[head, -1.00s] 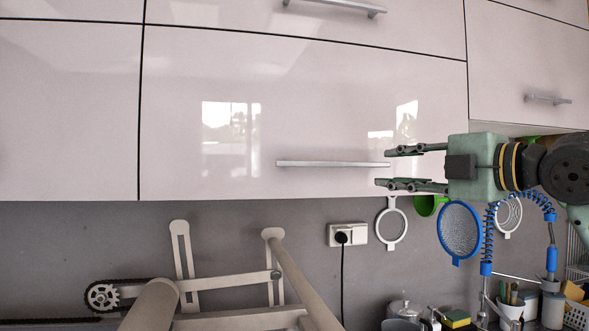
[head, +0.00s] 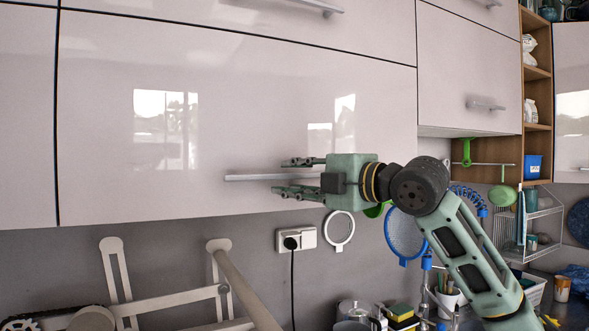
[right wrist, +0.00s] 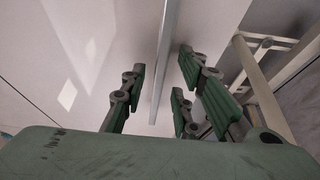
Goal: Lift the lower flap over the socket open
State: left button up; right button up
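The lower flap (head: 250,110) is a wide, glossy pale pink cabinet front above the socket (head: 296,238), and it is closed. Its long metal handle (head: 250,177) runs along its lower part. In the right wrist view, the handle (right wrist: 165,60) runs between the spread fingers of the gripper (right wrist: 160,78), with gaps visible on both sides. The handle's right end is hidden by the gripper in the head view. My left gripper is not in view.
A white-rimmed round sieve (head: 339,230) and a blue sieve (head: 404,236) hang below the flap. Another handled front (head: 470,80) is at the right, with open shelves (head: 537,102) beyond. A kettle (head: 352,312) stands below.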

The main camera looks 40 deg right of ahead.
jog(key=shift+s, duration=0.15)
grip_shut()
dwell(0.5)
